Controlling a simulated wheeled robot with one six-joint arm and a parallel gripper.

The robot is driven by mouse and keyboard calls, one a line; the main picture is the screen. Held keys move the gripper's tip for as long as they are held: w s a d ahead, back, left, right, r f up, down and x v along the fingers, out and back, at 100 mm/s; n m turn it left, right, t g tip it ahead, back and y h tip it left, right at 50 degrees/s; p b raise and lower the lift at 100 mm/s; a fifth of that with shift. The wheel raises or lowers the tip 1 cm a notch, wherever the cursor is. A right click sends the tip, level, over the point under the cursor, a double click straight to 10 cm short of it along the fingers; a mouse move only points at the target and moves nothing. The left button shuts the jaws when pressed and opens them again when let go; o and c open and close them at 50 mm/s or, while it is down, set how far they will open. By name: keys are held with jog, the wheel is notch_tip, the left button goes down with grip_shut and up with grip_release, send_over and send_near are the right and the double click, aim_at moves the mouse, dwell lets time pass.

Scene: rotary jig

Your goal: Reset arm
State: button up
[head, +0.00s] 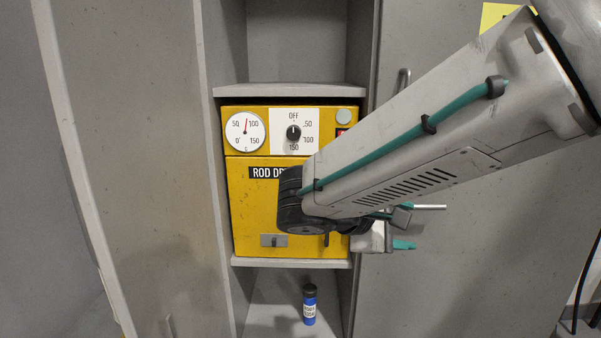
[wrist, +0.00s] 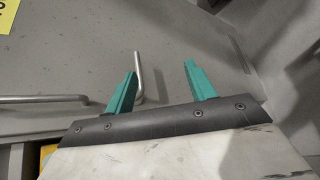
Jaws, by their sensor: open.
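My gripper (head: 404,226) is at the right of the yellow rod dryer box, in front of the grey cabinet door (head: 480,270). In the wrist view my gripper (wrist: 160,68) is open, with its two teal fingers apart and nothing clearly held. A bent metal rod (wrist: 139,75) shows beside the left finger, on the inner side; I cannot tell whether they touch. A metal rod (head: 430,207) also shows by the gripper in the head view. My arm crosses the right of the picture and hides part of the box front and the door.
The yellow rod dryer box (head: 245,210) sits on a shelf, with a round gauge (head: 244,131) and a knob (head: 293,133). A blue bottle (head: 309,306) with a black cap stands below. A vertical handle (head: 403,80) is on the door. A metal bar (wrist: 45,100) shows left in the wrist view.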

jog(key=s+d+f+m+g+y, duration=0.1)
jog(key=s+d+m+y, duration=0.2)
jog(key=s, duration=0.4)
jog(key=s+d+f+m+g+y, duration=0.1)
jog(key=s+d+f+m+y, duration=0.1)
jog(key=s+m+y, duration=0.3)
jog(key=s+d+f+m+g+y, duration=0.1)
jog(key=s+d+m+g+y, duration=0.1)
jog(key=s, duration=0.7)
jog(key=shift+s+d+f+m+y, duration=0.3)
jog(key=shift+s+d+m+y, duration=0.05)
jog(key=shift+d+m+y, duration=0.6)
jog(key=shift+c, duration=0.3)
